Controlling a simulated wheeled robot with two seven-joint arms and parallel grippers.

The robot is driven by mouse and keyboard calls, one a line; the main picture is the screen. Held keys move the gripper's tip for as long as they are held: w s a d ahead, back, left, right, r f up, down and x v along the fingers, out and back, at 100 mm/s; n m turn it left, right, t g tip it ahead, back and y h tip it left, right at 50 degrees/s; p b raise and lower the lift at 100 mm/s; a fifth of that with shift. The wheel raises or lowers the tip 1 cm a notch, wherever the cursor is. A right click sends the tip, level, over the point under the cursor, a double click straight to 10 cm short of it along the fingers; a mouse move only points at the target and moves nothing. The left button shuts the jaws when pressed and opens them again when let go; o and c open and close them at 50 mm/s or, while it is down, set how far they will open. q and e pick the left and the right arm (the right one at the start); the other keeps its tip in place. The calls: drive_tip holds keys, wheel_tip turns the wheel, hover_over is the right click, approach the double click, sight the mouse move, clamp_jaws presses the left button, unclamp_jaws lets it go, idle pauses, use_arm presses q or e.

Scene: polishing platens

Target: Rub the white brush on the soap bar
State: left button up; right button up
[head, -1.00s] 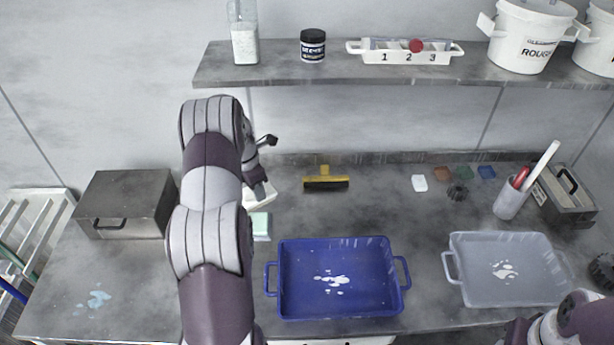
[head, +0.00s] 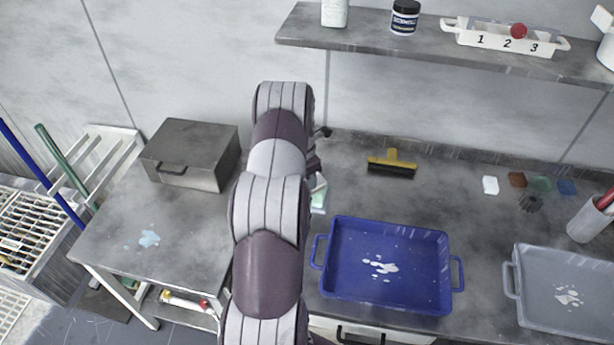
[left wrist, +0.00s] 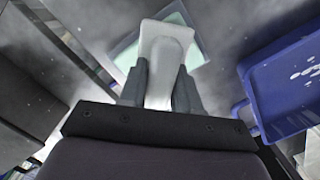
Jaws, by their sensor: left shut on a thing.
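The white brush (left wrist: 166,48) is held in my left gripper (left wrist: 161,82), which is shut on its handle in the left wrist view. The brush's broad end points away from the gripper. The pale green soap bar (left wrist: 180,17) lies behind and partly under the brush in that view; I cannot tell whether they touch. In the head view the soap bar (head: 319,194) shows just right of my left arm, left of the blue tray. My arm hides most of the brush and the gripper there. My right gripper is out of view.
The blue tray (head: 327,285) stands close to the right of the soap bar, and a grey tray (head: 512,290) stands farther right. A grey metal box (head: 190,155) is at the left. The counter's left front is mostly clear.

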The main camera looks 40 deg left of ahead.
use_arm(q)
drive_tip(key=shift+r, duration=0.1)
drive_tip(key=shift+f, duration=0.5)
idle(0.8)
drive_tip(key=shift+f, duration=0.1)
idle(0.9)
drive_tip(key=shift+d, duration=0.1)
wheel_tip(320, 180, up, 7)
drive_tip(key=p, duration=0.5)
drive_tip(key=shift+p, duration=0.4)
